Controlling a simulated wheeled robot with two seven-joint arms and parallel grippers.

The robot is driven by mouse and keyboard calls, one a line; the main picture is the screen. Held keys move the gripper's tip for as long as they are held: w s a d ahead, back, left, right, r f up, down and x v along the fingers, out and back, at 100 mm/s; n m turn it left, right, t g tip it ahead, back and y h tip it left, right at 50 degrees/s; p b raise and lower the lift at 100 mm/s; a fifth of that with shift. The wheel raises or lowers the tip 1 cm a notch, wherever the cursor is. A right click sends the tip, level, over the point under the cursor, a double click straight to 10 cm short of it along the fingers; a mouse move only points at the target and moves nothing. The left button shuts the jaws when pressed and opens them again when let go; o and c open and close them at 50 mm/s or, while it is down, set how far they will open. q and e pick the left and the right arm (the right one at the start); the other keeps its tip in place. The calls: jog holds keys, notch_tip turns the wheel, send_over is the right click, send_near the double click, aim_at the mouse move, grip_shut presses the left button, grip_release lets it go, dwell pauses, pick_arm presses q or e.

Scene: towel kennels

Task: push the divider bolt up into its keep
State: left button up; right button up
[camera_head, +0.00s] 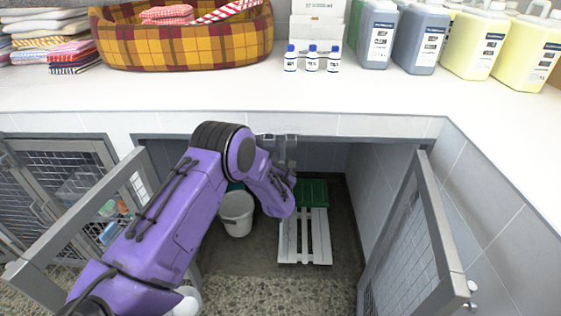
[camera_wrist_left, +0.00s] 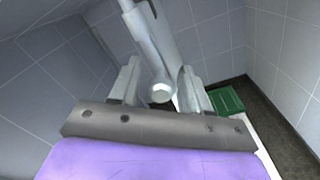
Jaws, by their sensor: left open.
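In the left wrist view a pale metal rod, seemingly the divider bolt (camera_wrist_left: 150,50), comes down from the top and ends in a round face. My left gripper (camera_wrist_left: 158,76) is open, with one finger on each side of the rod's end. I cannot tell whether either finger touches it. In the head view my left gripper (camera_head: 282,146) is inside the kennel opening, just under the counter edge. The bolt cannot be made out there, and the keep cannot be made out in either view. My right gripper is out of view.
Barred gates stand open on the left (camera_head: 95,225) and right (camera_head: 425,230) of the kennel. Inside are a white bucket (camera_head: 237,214), a white slatted pallet (camera_head: 305,243) and a green mat (camera_head: 313,190). The counter (camera_head: 200,95) above carries a plaid bed (camera_head: 185,45), bottles and jugs.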

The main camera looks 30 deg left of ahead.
aim_at(281, 150)
pick_arm(q)
grip_shut()
jog(key=shift+r+p, duration=0.9)
jog(key=shift+r, duration=0.95)
jog(key=shift+w+a+f, duration=0.1)
grip_release()
